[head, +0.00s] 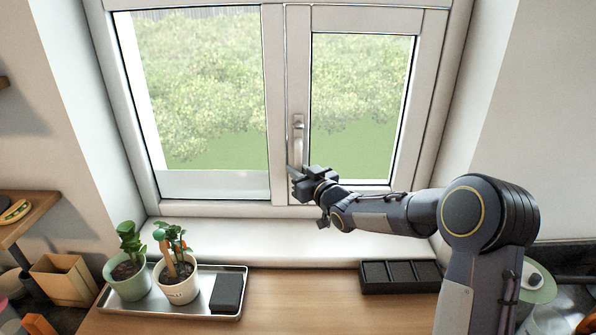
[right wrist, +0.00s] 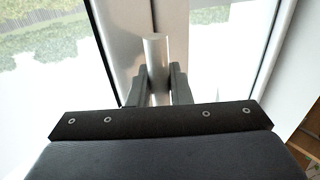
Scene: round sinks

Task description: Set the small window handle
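The small window handle (head: 298,138) is a pale metal lever on the frame between the two panes. It hangs upright, its free end pointing down. My right gripper (head: 294,176) is at the handle's lower end. In the right wrist view the handle (right wrist: 155,55) shows as a pale rod between the two dark fingers (right wrist: 160,83). The fingers lie close along both sides of it and look shut on it. The exact contact is partly hidden by the gripper body. The window sash (head: 361,107) at the right looks closed. My left gripper is in neither view.
A pale sill (head: 300,240) runs below the window. On the wooden counter (head: 300,300) stand a metal tray (head: 205,312) with two potted plants and a dark block, and a black divided organizer (head: 401,277). The counter's middle is clear.

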